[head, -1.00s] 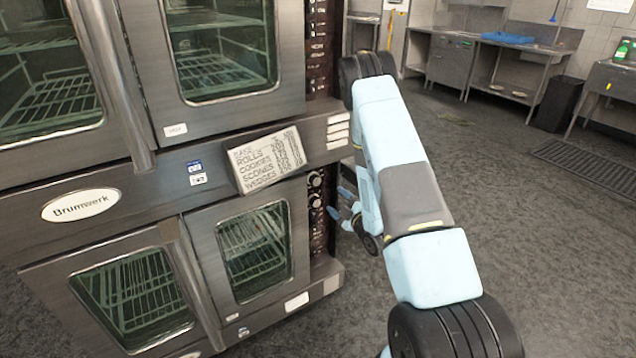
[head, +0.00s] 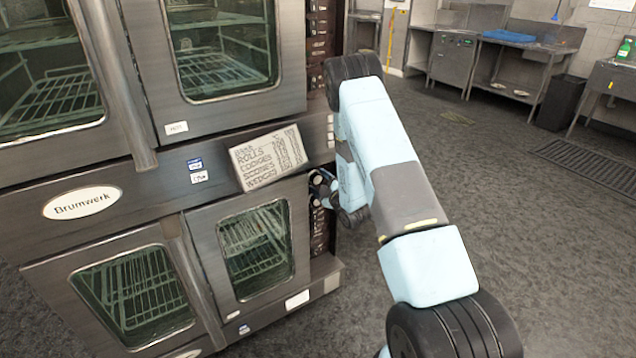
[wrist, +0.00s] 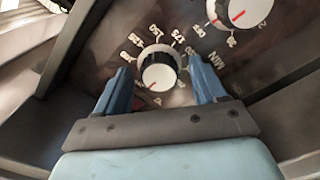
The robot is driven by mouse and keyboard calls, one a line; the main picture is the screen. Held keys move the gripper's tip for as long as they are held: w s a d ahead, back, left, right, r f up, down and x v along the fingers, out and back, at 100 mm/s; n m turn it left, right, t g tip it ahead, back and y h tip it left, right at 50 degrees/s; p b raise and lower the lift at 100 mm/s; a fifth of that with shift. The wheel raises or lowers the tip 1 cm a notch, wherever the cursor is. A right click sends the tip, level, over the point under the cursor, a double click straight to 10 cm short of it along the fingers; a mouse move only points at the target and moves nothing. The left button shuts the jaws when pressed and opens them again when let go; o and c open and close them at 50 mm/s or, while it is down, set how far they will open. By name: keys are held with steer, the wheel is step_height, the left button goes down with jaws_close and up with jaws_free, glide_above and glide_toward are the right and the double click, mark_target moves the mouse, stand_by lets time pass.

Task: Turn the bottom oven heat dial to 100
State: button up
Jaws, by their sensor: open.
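A round white-faced dial with a dark rim (wrist: 158,74) sits on the dark oven panel in the wrist view. Printed numbers ring it, tilted and hard to read, and a small red mark shows low on its face. My gripper (wrist: 160,68) is open, with one blue finger on each side of this dial. I cannot tell whether the fingers touch it. A second white dial with red marks (wrist: 238,11) is at the upper right, outside the fingers. In the head view, my gripper (head: 323,190) is at the lower oven's control strip and hides much of its dials.
The lower oven's glass door (head: 255,250) is shut, left of the control strip. A sign listing rolls and cookies (head: 268,158) juts out above it, close to my gripper. Floor on the right is clear. Steel counters (head: 530,60) stand farther back.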

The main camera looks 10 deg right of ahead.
steer(key=shift+w+a, duration=0.15)
steer(key=shift+w, duration=0.25)
steer(key=c, duration=0.8)
steer(key=shift+s+m, duration=0.1)
steer(key=shift+m, duration=0.3)
steer(key=m, duration=0.4)
steer(key=shift+f+m, duration=0.1)
steer(key=shift+m, duration=0.2)
steer(key=m, duration=0.6)
steer(key=shift+a, duration=0.1)
steer(key=shift+m, duration=0.3)
